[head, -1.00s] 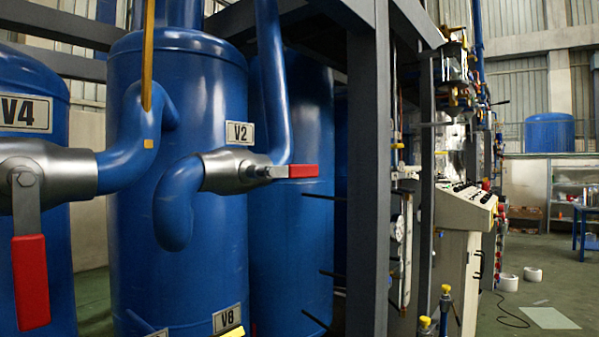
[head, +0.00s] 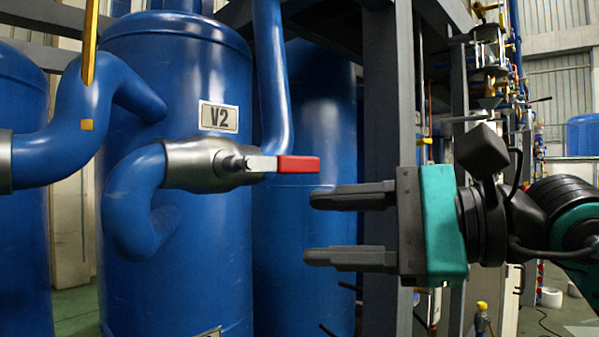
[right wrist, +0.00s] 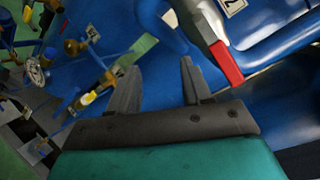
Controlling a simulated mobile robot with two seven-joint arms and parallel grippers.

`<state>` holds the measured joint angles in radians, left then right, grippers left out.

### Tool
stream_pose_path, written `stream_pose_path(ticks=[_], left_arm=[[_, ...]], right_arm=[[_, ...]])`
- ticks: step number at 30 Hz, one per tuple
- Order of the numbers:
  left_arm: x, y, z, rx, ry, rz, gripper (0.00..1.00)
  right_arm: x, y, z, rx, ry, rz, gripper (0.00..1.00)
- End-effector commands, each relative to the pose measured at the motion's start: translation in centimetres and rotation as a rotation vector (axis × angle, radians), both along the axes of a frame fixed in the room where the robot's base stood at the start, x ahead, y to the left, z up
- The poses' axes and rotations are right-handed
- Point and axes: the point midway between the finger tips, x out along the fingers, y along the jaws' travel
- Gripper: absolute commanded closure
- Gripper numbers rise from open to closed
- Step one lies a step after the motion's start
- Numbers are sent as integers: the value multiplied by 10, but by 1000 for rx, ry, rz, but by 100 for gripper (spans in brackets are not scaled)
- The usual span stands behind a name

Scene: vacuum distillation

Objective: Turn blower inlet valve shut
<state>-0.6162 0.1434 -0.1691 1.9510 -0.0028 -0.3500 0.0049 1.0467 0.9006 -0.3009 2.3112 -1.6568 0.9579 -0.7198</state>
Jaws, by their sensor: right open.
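The valve under the V2 plate (head: 218,117) has a grey metal body (head: 195,165) and a red lever handle (head: 298,164) that points right, roughly level. It also shows in the right wrist view, where the red handle (right wrist: 227,62) is beyond and to the right of the fingers. My right gripper (head: 330,228) is open and empty, its two fingers pointing left. In the head view it sits just right of and below the red handle, apart from it. It shows in the right wrist view too (right wrist: 155,85). My left gripper is not in view.
Large blue tanks (head: 175,70) with curved blue pipes (head: 135,200) fill the left and middle. A dark steel frame post (head: 383,90) stands behind my right gripper. In the right wrist view, gauges and small fittings (right wrist: 75,50) show at left.

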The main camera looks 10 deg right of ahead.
Motion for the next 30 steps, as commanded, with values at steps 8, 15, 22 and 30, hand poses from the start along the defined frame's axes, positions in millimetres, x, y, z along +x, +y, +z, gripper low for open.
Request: stream_pose_path(ticks=[8, 15, 22, 30], left_arm=[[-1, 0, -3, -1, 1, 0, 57], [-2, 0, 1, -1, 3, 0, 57], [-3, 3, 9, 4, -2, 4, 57], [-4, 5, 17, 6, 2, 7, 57]], right_arm=[[-7, -50, 53, -303, -398, -331, 51], [4, -49, 62, -335, -440, -375, 51], [41, -23, 63, -332, -437, -370, 51], [83, 4, 62, -333, -436, -372, 51]])
